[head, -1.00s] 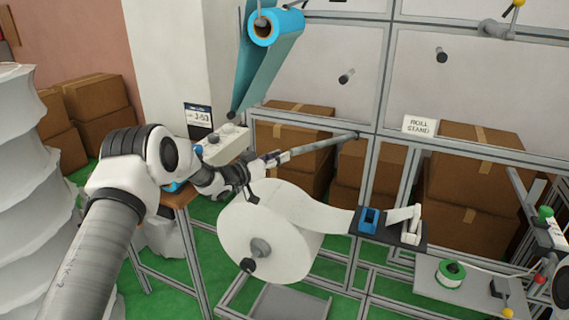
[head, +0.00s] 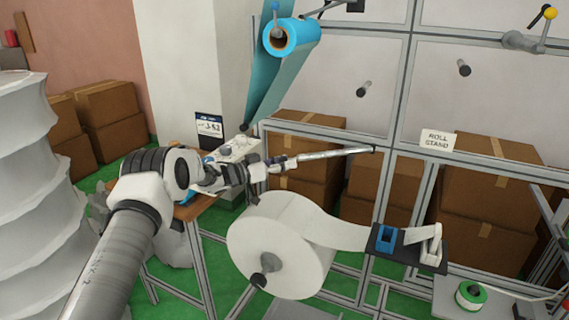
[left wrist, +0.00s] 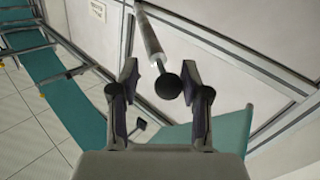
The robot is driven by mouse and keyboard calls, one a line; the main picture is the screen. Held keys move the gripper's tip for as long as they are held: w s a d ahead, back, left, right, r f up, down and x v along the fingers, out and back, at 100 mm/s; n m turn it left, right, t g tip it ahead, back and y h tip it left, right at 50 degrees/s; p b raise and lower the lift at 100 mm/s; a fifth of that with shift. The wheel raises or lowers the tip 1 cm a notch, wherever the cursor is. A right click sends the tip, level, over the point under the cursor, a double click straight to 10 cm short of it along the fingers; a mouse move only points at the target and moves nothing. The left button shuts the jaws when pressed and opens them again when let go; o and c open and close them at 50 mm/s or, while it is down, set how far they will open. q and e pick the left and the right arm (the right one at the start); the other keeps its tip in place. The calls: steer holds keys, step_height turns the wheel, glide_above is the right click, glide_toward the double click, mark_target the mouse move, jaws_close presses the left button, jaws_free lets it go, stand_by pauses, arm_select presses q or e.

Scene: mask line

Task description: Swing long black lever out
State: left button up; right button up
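My left gripper (head: 278,168) is at the near end of a long grey rod (head: 335,154) that sticks out from the frame in the head view. In the left wrist view the rod (left wrist: 149,36) ends in a round black knob (left wrist: 168,86), which shows between the spread fingers of the left gripper (left wrist: 164,80). The gripper is open, with gaps on both sides of the knob. A short black bar (head: 330,8) shows at the top edge beside the blue roll, partly cut off. Another thin black lever (head: 537,16) is beside a yellow knob at top right. My right gripper is not in view.
A large white roll (head: 280,245) hangs below my left gripper, its web running to a dark plate (head: 400,247). A blue roll (head: 290,37) is above. A white unit (head: 232,152) on a wooden table is close behind my left wrist. Cardboard boxes (head: 480,190) stand behind the frame.

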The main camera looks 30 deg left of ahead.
arm_select(q)
steer(key=v, duration=1.2)
steer(key=shift+s, duration=0.1)
